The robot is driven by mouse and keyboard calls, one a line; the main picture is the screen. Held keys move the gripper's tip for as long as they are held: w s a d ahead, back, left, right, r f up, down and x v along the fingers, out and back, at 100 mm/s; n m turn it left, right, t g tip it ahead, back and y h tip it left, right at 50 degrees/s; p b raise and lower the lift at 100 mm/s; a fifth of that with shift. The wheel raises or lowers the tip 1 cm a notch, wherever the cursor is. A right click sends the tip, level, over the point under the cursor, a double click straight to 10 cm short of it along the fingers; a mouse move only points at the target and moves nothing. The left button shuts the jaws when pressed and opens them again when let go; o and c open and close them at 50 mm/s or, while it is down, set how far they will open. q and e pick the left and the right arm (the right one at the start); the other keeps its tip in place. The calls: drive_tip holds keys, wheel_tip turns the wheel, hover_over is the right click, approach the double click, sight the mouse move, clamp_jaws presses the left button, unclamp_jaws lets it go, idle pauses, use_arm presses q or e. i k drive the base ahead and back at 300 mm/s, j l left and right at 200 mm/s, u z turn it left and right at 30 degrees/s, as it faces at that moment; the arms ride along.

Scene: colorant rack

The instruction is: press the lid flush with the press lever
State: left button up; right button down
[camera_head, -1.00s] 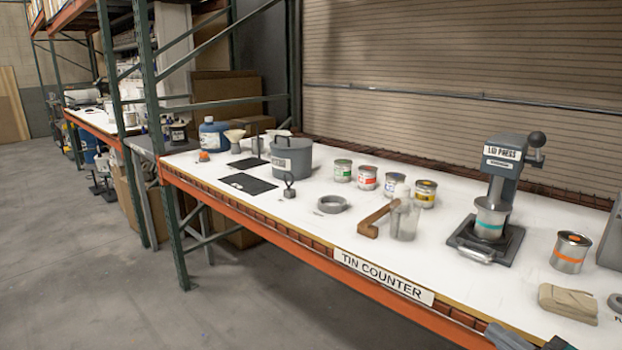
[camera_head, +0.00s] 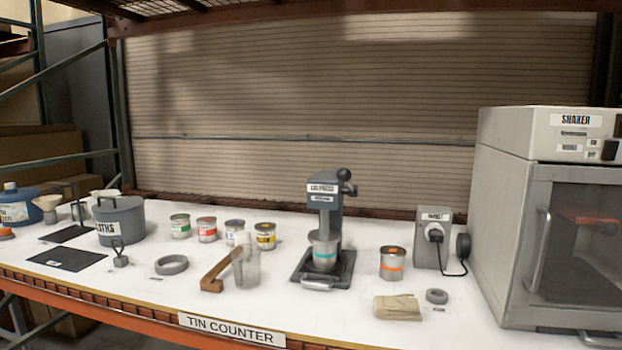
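The lid press (camera_head: 323,193) stands near the middle of the white counter in the head view. It is dark grey, with a label on its head and a lever ending in a round black knob (camera_head: 344,174) at its upper right. A tin with a teal band (camera_head: 325,255) stands upright on the press base, under the press head. The lid on this tin is too small and too covered by the press to tell how it sits. Neither of my grippers shows in the view now.
A tin with an orange band (camera_head: 393,264), a folded tan cloth (camera_head: 397,307) and a grey ring (camera_head: 436,296) lie right of the press. The shaker (camera_head: 510,210) fills the right end.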

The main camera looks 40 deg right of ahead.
sight(343, 174)
drive_tip(key=l+z, duration=0.1)
drive_tip(key=z, duration=0.6)
drive_tip(key=l+z, duration=0.15)
drive_tip(key=z, duration=0.2)
